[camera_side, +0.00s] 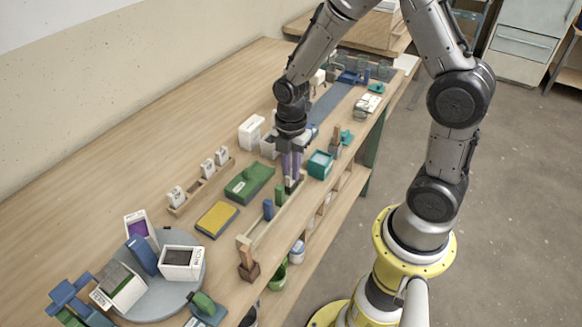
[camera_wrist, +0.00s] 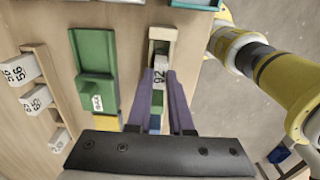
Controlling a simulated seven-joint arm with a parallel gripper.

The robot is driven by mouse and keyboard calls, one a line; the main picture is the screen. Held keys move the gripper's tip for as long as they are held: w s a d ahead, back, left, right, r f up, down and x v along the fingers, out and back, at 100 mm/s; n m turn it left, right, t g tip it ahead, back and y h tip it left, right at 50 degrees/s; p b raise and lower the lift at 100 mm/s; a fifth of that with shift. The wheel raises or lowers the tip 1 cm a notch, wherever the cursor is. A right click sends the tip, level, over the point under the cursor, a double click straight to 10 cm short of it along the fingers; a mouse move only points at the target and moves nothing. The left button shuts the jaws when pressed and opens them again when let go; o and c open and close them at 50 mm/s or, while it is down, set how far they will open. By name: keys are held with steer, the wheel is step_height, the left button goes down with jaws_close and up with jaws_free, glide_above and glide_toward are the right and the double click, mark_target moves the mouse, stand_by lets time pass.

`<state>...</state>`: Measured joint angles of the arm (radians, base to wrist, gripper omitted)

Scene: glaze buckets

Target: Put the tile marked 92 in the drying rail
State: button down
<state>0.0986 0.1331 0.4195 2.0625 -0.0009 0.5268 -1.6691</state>
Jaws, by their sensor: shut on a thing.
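My gripper (camera_side: 291,178), with purple fingers, points down at the far end of a long cream rail (camera_side: 262,222), probably the drying rail. In the wrist view its fingers (camera_wrist: 160,84) are shut on a white tile marked 92 (camera_wrist: 161,66). The tile is lined up with the rail, close to its cream end block (camera_wrist: 163,36). I cannot tell whether it rests in the rail or hangs just above it. In the side view the fingers hide the tile. A blue block (camera_side: 268,209) and a green block (camera_side: 280,195) stand in the rail.
A wooden rack (camera_side: 201,184) holds three white numbered tiles, left of a green tray (camera_side: 250,182) and a yellow pad (camera_side: 217,219). A teal box (camera_side: 320,164) stands right of my gripper. A round grey turntable (camera_side: 190,288) with boxes is nearer. Bare table lies behind the rack.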

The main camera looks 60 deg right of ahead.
steer(key=shift+f, duration=0.15)
steer(key=c, duration=0.7)
jaws_free()
steer(key=shift+c, duration=0.2)
steer(key=shift+r, duration=3.5)
